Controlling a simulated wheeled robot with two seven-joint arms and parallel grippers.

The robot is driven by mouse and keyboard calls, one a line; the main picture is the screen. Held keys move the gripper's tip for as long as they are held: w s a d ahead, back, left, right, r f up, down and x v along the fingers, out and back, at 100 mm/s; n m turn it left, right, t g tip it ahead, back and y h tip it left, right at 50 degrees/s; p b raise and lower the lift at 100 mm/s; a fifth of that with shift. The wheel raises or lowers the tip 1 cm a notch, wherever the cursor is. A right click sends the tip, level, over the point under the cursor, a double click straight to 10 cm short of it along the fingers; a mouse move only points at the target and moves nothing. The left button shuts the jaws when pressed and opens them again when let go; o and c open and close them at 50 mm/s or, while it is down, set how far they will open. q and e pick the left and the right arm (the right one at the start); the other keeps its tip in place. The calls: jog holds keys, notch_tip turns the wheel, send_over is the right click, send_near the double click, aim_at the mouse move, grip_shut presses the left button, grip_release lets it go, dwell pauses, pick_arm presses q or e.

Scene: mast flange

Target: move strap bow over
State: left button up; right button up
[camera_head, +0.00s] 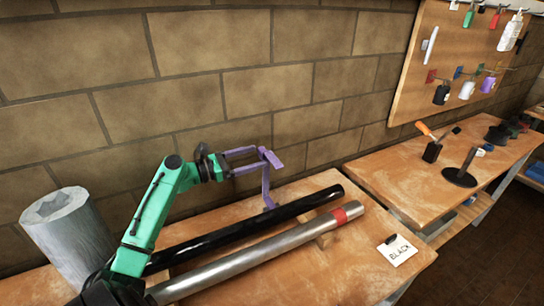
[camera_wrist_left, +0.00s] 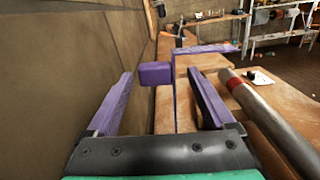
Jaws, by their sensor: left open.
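A purple strap bow (camera_head: 266,187) stands up from the workbench behind the black pipe (camera_head: 250,228), with a flat upper end and a thin leg reaching down. My left gripper (camera_head: 256,161) is open beside its upper end; its fingers are purple too, so the edges between them blur together. In the left wrist view, a purple block (camera_wrist_left: 156,74) of the bow shows ahead, between the open fingertips, and a purple bar (camera_wrist_left: 206,49) lies farther off to the right. I cannot tell whether the fingers touch the bow. My right gripper is out of view.
A silver pipe (camera_head: 265,250) with a red band lies in front of the black pipe. A grey cylinder (camera_head: 72,235) stands at left. The brick wall (camera_head: 200,100) is close behind my arm.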

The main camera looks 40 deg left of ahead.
pick_arm(q)
jog(key=b+x, duration=0.1)
jog(key=x, duration=0.6)
jog(key=shift+w+a+f, duration=0.2)
jog(key=shift+a, duration=0.05)
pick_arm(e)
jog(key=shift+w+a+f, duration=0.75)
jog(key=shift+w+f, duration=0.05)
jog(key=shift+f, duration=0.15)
pick_arm(q)
jog(key=c, duration=0.4)
grip_shut()
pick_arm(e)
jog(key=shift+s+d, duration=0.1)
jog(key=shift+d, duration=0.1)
